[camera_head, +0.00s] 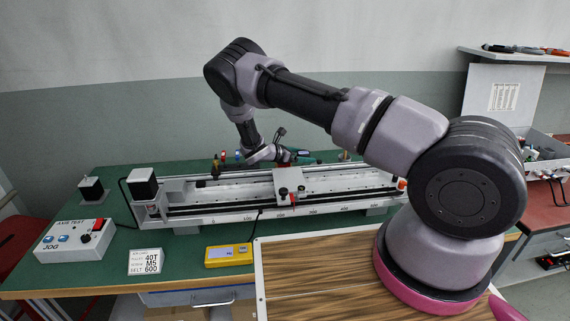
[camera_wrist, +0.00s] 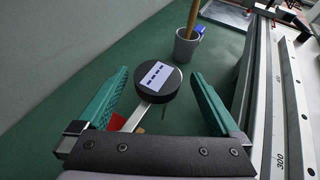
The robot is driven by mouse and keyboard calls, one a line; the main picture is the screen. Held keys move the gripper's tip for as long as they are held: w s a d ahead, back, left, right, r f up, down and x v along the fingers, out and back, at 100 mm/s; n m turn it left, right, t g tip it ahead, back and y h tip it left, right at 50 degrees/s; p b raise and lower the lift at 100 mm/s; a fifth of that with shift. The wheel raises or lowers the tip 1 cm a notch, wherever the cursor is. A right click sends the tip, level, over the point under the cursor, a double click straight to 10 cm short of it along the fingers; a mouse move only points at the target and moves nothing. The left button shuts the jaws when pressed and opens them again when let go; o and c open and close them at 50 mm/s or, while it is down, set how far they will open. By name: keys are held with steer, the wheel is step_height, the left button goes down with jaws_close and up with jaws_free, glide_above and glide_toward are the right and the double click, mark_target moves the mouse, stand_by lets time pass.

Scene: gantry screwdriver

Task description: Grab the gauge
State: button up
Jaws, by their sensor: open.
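In the wrist view, a round black gauge-like disc (camera_wrist: 158,82) with a white face bearing dark marks lies between my fingers. A pale flat stem (camera_wrist: 130,117) runs from it toward my palm. My gripper (camera_wrist: 158,74) is open, its teal fingers on either side of the disc with visible gaps. Whether the disc is level with the fingertips or below them I cannot tell. In the head view, my gripper (camera_head: 300,154) is behind the gantry rail, and the disc is not clearly visible there. A yellow meter (camera_head: 229,255) with a small display lies at the front of the green table.
The gantry rail (camera_head: 235,214) runs along the table and close to my right finger in the wrist view (camera_wrist: 265,110). A grey cup (camera_wrist: 187,47) with a wooden handle stands beyond the disc. A jog box (camera_head: 72,240) and label card (camera_head: 145,262) are at front left.

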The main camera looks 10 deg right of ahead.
steer(key=x, duration=0.4)
steer(key=shift+w+f, duration=0.25)
steer(key=shift+f, duration=0.05)
steer(key=shift+d, duration=0.1)
jaws_close()
steer(key=shift+r, duration=0.1)
